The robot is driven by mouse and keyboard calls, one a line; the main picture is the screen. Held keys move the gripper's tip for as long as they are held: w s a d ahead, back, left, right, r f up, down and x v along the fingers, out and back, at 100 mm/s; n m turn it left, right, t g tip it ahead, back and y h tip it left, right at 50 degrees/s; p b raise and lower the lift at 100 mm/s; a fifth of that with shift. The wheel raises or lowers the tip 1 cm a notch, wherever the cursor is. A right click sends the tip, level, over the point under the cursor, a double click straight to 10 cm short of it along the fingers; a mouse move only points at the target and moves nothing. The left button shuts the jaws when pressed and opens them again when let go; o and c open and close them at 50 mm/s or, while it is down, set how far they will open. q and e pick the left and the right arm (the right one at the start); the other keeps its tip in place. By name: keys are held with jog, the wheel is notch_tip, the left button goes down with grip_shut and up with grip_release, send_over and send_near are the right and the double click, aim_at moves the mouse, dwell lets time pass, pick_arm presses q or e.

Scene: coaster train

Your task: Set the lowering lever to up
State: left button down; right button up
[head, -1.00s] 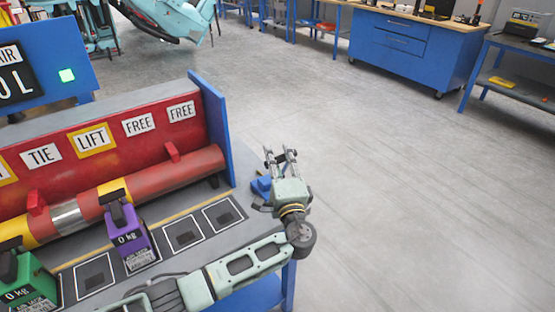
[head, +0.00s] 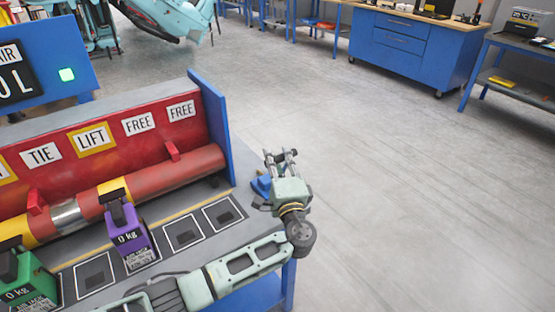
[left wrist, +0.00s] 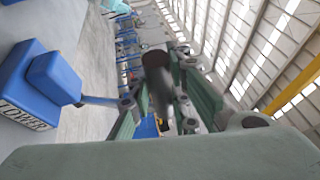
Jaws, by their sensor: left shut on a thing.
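The lowering lever's blue housing (head: 262,186) sits at the right end of the bench in the head view, partly behind my left gripper (head: 281,158). The lever's exact angle is hard to tell. My right gripper is in neither view.
The bench has a red back panel (head: 110,155) with TIE, LIFT and FREE labels and a blue end plate (head: 210,125). A purple 0 kg jack (head: 130,240) and a green one (head: 25,280) stand along its front. Open floor (head: 390,190) lies to the right.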

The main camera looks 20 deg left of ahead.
pick_arm(q)
jog(key=shift+w+a+r+g+p, duration=0.35)
jog(key=shift+a+g+p, duration=0.1)
jog(key=shift+p, duration=0.3)
jog(key=w+a+n+g+h+p, duration=0.2)
jog(key=w+a+g+h+p, duration=0.1)
jog(key=w+a+g+p, duration=0.2)
jog(key=shift+w+a+f+n+h+p, duration=0.35)
jog(key=shift+a+p, duration=0.95)
jog(key=shift+p, duration=0.6)
jog(key=shift+w, duration=0.1)
jog(key=c, duration=1.6)
grip_release()
jog(key=shift+r, duration=0.1)
